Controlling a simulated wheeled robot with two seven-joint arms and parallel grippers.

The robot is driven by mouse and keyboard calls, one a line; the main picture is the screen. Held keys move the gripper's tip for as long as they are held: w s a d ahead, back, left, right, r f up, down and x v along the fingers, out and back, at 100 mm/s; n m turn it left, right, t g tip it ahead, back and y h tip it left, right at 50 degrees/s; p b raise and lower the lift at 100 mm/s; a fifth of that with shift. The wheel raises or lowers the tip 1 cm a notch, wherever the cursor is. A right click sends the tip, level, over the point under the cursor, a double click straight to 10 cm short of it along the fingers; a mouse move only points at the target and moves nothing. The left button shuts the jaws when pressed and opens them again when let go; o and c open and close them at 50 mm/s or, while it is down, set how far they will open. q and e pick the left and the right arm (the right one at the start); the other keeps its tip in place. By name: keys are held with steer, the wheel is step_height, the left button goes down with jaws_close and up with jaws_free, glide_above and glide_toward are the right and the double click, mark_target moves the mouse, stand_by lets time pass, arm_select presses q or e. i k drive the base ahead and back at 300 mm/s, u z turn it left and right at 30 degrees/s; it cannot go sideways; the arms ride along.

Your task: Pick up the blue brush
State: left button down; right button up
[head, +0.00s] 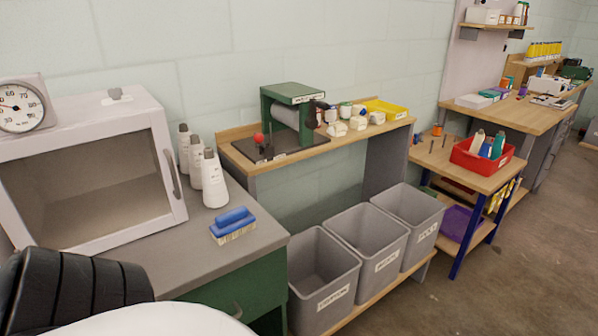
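The blue brush (232,219) lies on the grey top of the green cabinet (190,255), near its right front corner. Its blue handle faces up and its pale bristles face down on the surface. Nothing touches it. Neither of my grippers shows in the head view.
White bottles (213,180) stand behind the brush. A white cabinet with a glass door (95,175) stands to its left, with a dial scale (22,107) on top. Grey bins (322,278) stand to the right on a low shelf. Open floor (480,280) lies at right.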

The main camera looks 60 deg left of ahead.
mark_target(228, 225)
steer(key=i, duration=1.35)
steer(key=u, duration=2.3)
